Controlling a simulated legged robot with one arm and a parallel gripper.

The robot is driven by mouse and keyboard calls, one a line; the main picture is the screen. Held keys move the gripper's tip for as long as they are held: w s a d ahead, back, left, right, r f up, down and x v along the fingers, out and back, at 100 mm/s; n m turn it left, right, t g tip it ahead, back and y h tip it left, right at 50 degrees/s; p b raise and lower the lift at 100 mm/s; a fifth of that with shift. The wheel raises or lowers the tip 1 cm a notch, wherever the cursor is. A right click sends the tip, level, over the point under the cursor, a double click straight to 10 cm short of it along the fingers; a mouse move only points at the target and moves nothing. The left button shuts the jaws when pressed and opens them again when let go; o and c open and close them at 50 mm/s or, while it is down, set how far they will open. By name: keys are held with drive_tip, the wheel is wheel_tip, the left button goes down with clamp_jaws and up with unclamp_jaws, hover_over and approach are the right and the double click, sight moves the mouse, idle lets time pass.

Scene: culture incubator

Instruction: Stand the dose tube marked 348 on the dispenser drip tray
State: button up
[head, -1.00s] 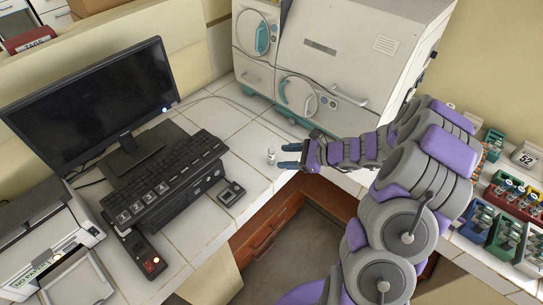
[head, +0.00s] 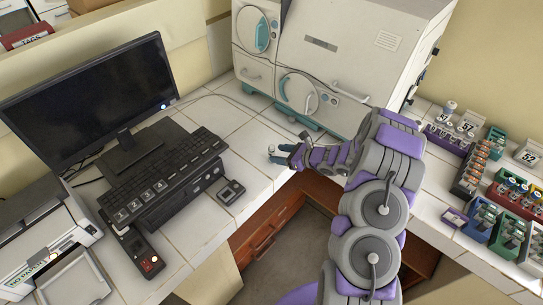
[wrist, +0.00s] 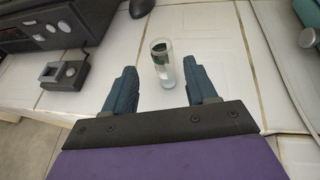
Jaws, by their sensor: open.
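A small clear tube (wrist: 162,63) with a white and dark green label stands upright on the white tiled counter. I cannot read its marking. My gripper (wrist: 163,90) is open, with its two blue fingers on either side of the tube's near side; the tube stands at about the fingertips, and I cannot tell if they touch it. In the head view my gripper (head: 281,154) is low over the counter's front edge, and the tube (head: 271,149) is partly hidden by the fingers. I cannot make out the dispenser drip tray for certain.
A monitor (head: 90,105), a keyboard (head: 165,170) and a small grey device (head: 231,191) stand left of the gripper. A white incubator (head: 335,60) stands behind. Racks of vials (head: 480,165) and number signs fill the right counter.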

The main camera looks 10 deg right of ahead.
sight(270, 152)
drive_tip(key=shift+x, duration=0.75)
drive_tip(key=x, duration=0.3)
drive_tip(key=b+x, duration=0.1)
drive_tip(key=shift+w+d+f, duration=0.2)
drive_tip(key=shift+w+f, duration=0.05)
drive_tip(key=shift+f, duration=0.1)
drive_tip(key=shift+w+a, duration=0.3)
drive_tip(key=shift+a, duration=0.1)
drive_tip(key=shift+c, duration=0.5)
drive_tip(key=shift+f, duration=0.1)
clamp_jaws()
